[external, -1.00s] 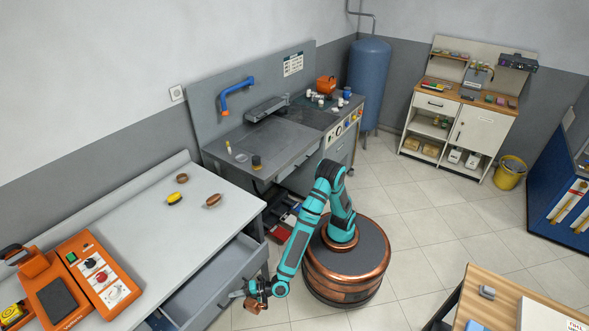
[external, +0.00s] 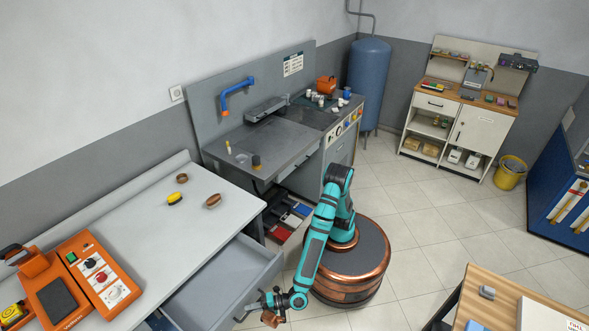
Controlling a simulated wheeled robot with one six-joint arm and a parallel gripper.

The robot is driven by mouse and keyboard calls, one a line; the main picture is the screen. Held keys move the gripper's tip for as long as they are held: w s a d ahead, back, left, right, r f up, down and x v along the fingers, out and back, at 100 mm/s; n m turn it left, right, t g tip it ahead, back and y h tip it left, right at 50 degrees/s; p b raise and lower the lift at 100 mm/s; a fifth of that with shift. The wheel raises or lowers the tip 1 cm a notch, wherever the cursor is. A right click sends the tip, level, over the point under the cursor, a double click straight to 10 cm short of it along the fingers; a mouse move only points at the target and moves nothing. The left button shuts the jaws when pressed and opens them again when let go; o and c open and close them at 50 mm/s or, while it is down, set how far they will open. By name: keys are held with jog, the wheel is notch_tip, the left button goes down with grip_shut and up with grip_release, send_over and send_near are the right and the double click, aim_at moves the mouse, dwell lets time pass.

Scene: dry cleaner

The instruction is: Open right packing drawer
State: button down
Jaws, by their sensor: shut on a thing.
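The right packing drawer (external: 229,284) is a grey drawer under the light grey packing table (external: 150,240) at the lower left. It stands pulled well out, and its empty-looking inside shows. My gripper (external: 254,304) is at the drawer's front, near the lower edge of the picture, and is shut on the drawer handle. The handle itself is mostly hidden by the gripper and the drawer front. My teal arm reaches down to it from my copper-coloured base.
On the table lie an orange control unit (external: 95,280), a yellow brush (external: 175,198) and a brown brush (external: 212,201). Coloured boxes (external: 290,218) sit under the grey workbench. A wooden table (external: 500,305) stands at the lower right. The floor between is clear.

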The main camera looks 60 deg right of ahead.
jog(key=c, duration=1.8)
grip_release()
jog(key=shift+o, duration=0.2)
jog(key=v, duration=1.7)
jog(key=shift+s, duration=0.2)
jog(key=shift+w+d, duration=0.1)
